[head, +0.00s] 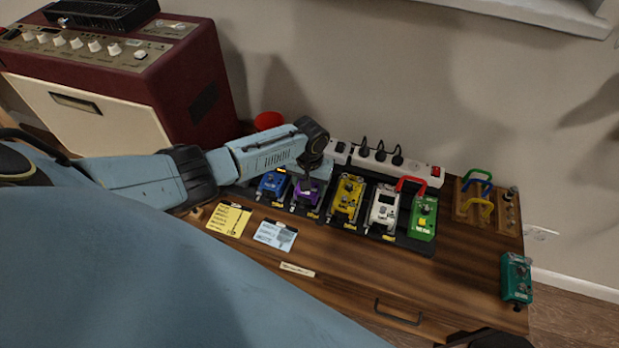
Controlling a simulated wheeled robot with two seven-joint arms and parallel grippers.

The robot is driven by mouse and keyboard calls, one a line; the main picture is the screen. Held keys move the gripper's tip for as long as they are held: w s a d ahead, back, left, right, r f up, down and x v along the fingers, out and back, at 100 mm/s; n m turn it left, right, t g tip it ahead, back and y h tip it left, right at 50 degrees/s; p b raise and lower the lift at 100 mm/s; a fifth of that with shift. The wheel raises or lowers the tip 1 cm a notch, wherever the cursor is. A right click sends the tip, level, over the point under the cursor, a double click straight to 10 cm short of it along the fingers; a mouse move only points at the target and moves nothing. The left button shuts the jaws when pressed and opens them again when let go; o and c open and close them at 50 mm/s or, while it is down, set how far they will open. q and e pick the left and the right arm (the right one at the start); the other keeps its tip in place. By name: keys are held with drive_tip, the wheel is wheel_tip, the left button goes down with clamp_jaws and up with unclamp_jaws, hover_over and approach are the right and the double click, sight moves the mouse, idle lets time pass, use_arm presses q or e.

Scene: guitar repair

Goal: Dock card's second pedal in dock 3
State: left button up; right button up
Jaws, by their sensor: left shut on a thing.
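My left gripper (309,176) reaches in from the left and is shut on the purple pedal (306,194), from above. The purple pedal is at the second place from the left in the pedal row, partly hidden by the gripper; I cannot tell whether it touches the board. A blue pedal (271,186) is left of it. A yellow pedal (348,194), a white pedal (384,207) and a green pedal (423,218) follow to the right on the dark pedalboard (414,245). A yellow card (229,219) and a pale blue card (275,235) lie in front; their writing is unreadable.
A white power strip (426,174) with black plugs stands behind the row. A red cable (411,181) arches near the white and green pedals. A wooden holder (490,212) has coloured cables. A teal pedal (516,278) is at the right edge. The front tabletop is mostly clear.

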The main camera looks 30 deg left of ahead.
use_arm(q)
drive_tip(key=shift+f+b, duration=0.35)
drive_tip(key=shift+f, duration=0.15)
drive_tip(key=shift+r, duration=0.15)
idle(0.3)
drive_tip(key=shift+r+p, duration=0.7)
drive_tip(key=shift+p, duration=0.3)
drive_tip(key=o, duration=1.7)
wheel_tip(320, 180, up, 8)
drive_tip(key=p, duration=0.8)
drive_tip(key=shift+p, duration=0.4)
